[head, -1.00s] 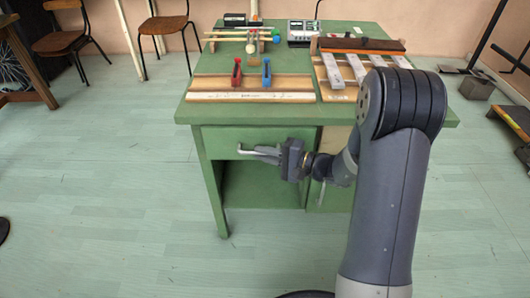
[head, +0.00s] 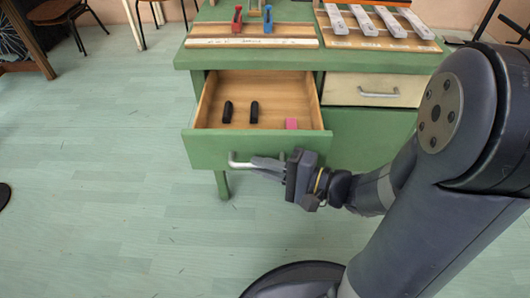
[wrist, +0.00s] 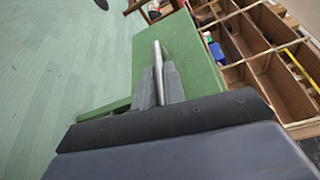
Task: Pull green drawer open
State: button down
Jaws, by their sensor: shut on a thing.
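The green drawer (head: 208,148) is pulled out of the green desk in the head view, with its wooden inside showing. My gripper (head: 264,164) is shut on the drawer's metal bar handle (head: 234,160), in front of the drawer's green face. Inside the drawer are two black pieces (head: 227,112) (head: 254,112) and a pink block (head: 291,124). In the wrist view my gripper's fingers (wrist: 159,76) close around the handle (wrist: 157,52) beside the green drawer front (wrist: 192,55). Part of the handle is hidden by the fingers.
A pale drawer (head: 345,90) with its own handle is shut to the right. On the desk top (head: 190,58) stand a board with red and blue clamps (head: 250,36) and a rack of metal bars (head: 385,40).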

jog(key=shift+s, duration=0.75)
jog(key=c, duration=1.5)
grip_release()
jog(key=shift+p+v, duration=0.8)
jog(key=shift+v, duration=4.55)
